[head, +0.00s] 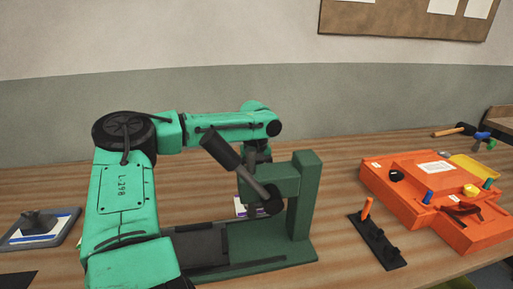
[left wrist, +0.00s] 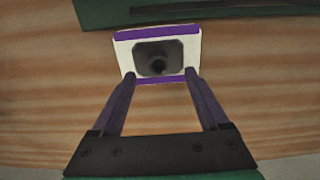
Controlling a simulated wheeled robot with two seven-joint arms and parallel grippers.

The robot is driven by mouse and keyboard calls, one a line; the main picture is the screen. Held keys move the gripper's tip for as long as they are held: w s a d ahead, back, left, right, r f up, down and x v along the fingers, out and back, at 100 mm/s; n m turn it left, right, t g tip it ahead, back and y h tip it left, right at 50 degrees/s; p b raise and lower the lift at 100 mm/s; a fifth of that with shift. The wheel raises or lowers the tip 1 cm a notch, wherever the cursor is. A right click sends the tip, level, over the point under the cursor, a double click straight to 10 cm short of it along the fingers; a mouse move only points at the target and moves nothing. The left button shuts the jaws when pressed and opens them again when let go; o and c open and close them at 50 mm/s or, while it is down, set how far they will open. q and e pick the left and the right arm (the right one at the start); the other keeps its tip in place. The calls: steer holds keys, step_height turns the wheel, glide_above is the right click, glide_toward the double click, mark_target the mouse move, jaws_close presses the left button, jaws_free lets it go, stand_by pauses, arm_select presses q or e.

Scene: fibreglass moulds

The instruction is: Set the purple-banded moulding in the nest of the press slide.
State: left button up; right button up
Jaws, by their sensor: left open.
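The purple-banded moulding (left wrist: 124,48) is a white piece with a purple band along two opposite edges and a dark grey raised centre. It lies on the wooden table behind the green press (head: 304,200), and a small part of it shows in the head view (head: 240,207). My left gripper (left wrist: 159,77) is open, its fingertips at the moulding's near edge in the left wrist view; I cannot tell whether they touch. In the head view the press hides its fingers. The dark press slide (head: 203,248) lies at the press's left, partly hidden by my left arm. My right gripper is out of view.
An orange case (head: 400,185) with coloured knobs stands on the right. A black rack (head: 378,243) with an orange-handled tool is in front of it. A grey tray (head: 70,229) holding a blue-banded piece lies far left. A hammer (head: 453,131) lies at the back right.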

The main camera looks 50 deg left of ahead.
arm_select(q)
step_height(320, 180, down, 4)
steer(key=shift+d+f, duration=0.1)
steer(key=shift+f, duration=0.15)
steer(key=shift+r, duration=0.1)
jaws_close()
steer(key=shift+w+r, duration=0.1)
step_height(320, 180, up, 20)
steer(key=p, duration=0.1)
